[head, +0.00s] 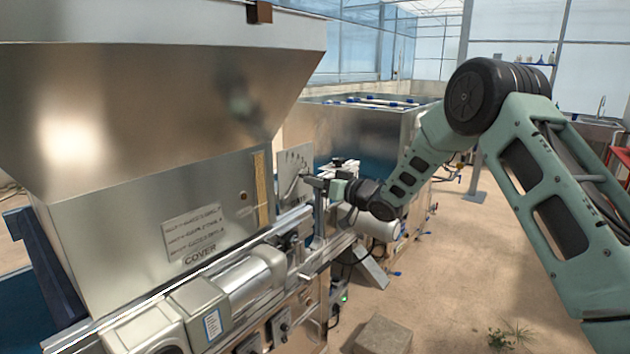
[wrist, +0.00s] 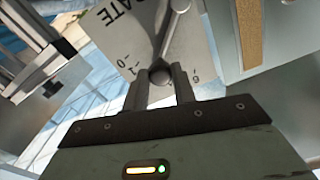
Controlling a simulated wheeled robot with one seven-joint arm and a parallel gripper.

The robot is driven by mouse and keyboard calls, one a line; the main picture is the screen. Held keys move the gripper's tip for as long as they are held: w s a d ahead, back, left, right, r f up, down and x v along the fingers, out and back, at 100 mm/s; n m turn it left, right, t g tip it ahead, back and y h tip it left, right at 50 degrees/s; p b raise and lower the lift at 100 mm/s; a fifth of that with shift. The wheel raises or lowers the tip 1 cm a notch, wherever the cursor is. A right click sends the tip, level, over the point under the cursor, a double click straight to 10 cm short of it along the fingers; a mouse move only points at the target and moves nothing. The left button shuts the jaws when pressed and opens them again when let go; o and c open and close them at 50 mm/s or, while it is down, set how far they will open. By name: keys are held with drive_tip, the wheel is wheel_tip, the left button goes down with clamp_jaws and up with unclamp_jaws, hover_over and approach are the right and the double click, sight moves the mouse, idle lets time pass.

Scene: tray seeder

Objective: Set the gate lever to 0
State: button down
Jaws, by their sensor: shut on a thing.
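The gate plate (wrist: 130,35) is a pale metal plate with the word GATE and a numbered scale; it also shows in the head view (head: 293,160) beside the hopper. The gate lever (wrist: 172,35) is a grey bar running down across the plate to a round knob (wrist: 160,74). My gripper (wrist: 160,88) is shut on the lever at its knob, one finger on each side; it also shows in the head view (head: 318,184). The marks 0 and 1 show left of the knob and another digit shows right of it. The lever and fingers hide the marks between.
The large metal hopper (head: 130,120) with a COVER label fills the left of the head view. A rail (head: 200,275) and a motor housing (head: 245,278) lie below it. A wooden strip (wrist: 249,30) is close right of the plate. Open floor (head: 480,230) lies to the right.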

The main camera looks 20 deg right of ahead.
drive_tip(key=shift+w+d+f+m, duration=0.25)
drive_tip(key=shift+f+m, duration=0.3)
drive_tip(key=shift+m, duration=0.4)
drive_tip(key=shift+w+d+f+m, duration=0.1)
drive_tip(key=shift+d+f+m, duration=0.2)
drive_tip(key=shift+f+m, duration=0.5)
drive_tip(key=shift+w+d+f+m, duration=0.25)
drive_tip(key=shift+f+m, duration=0.1)
drive_tip(key=shift+m, duration=0.8)
drive_tip(key=c, duration=1.1)
unclamp_jaws()
drive_tip(key=shift+f, duration=0.1)
drive_tip(key=shift+c, duration=0.2)
drive_tip(key=b+v, duration=0.4)
drive_tip(key=v, duration=1.3)
drive_tip(key=shift+s, duration=0.2)
drive_tip(key=shift+d, duration=0.1)
